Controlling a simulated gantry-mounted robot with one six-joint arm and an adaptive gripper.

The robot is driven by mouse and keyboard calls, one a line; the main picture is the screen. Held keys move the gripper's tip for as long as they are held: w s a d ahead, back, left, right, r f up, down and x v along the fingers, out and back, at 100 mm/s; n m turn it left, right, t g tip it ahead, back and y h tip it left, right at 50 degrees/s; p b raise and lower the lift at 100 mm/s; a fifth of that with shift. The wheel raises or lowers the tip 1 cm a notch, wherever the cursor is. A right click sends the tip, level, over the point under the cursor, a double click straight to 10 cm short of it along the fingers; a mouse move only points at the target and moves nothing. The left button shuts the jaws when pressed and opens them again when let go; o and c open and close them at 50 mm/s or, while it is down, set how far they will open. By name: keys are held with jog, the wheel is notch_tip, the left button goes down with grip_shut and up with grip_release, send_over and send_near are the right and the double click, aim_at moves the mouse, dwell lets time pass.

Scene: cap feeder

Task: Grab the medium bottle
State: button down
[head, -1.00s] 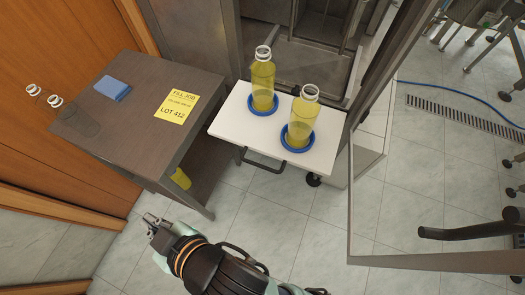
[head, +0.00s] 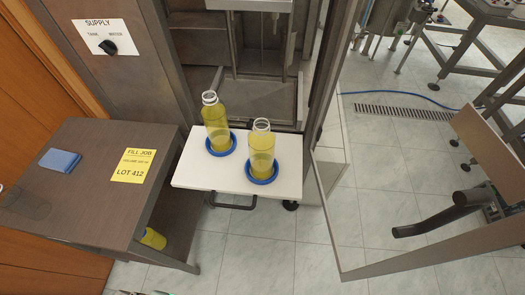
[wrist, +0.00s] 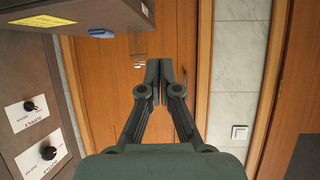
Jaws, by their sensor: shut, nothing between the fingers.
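Two clear bottles of yellow liquid stand upright in blue rings on the white shelf in the head view: a rear-left bottle (head: 215,122) and a front-right bottle (head: 261,150). They look close in size, and I cannot tell which is the medium one. Another yellow object (head: 153,238) is partly hidden under the dark table.
The white shelf (head: 195,172) juts from a metal cabinet. A glass door (head: 400,215) stands open at right. The floor before the shelf is clear.

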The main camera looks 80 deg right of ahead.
grip_release()
dwell(0.6)
